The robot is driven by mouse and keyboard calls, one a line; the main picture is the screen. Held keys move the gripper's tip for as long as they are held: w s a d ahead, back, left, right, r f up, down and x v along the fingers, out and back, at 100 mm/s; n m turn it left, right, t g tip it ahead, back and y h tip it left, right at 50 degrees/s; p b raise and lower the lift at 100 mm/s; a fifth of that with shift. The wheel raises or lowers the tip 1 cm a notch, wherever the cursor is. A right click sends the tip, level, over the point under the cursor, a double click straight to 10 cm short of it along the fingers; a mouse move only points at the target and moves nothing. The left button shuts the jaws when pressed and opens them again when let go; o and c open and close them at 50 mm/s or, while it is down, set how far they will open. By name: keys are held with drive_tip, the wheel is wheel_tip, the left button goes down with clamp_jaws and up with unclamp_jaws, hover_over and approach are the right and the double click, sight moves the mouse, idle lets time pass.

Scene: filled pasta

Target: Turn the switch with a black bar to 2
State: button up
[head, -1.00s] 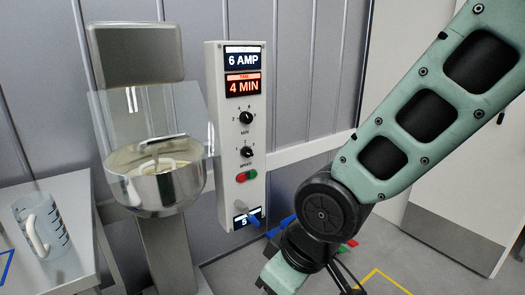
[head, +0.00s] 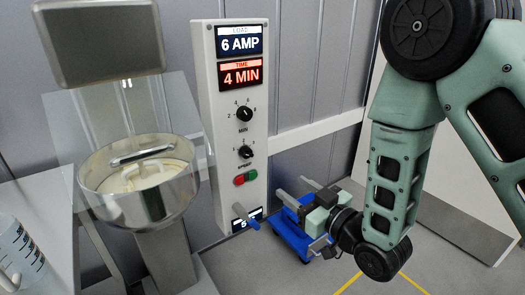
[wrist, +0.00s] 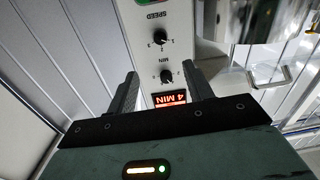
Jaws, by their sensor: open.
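The control panel (head: 207,120) is a tall pale box with two black knobs. The upper knob (head: 244,114) is marked MIN and the lower knob (head: 245,152) is marked SPEED. Both show upside down in the wrist view, SPEED (wrist: 160,37) above MIN (wrist: 166,76). Which number each points at is too small to read surely. My gripper (head: 291,188) is open and empty, low and to the right of the panel in the head view. In the wrist view its fingers (wrist: 160,80) frame the panel, apart from the knobs.
Red and green buttons (head: 245,178) and a blue-handled lever (head: 249,221) are below the knobs. A mixer bowl (head: 140,185) stands left, behind a clear guard. A blue cart (head: 291,238) is on the floor behind my gripper. A jug (head: 20,255) stands at lower left.

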sight(250, 156)
drive_tip(key=p+x, duration=0.5)
drive_tip(key=x, duration=1.2)
drive_tip(key=shift+w+r, duration=0.15)
drive_tip(key=shift+w, duration=0.05)
drive_tip(key=c, duration=1)
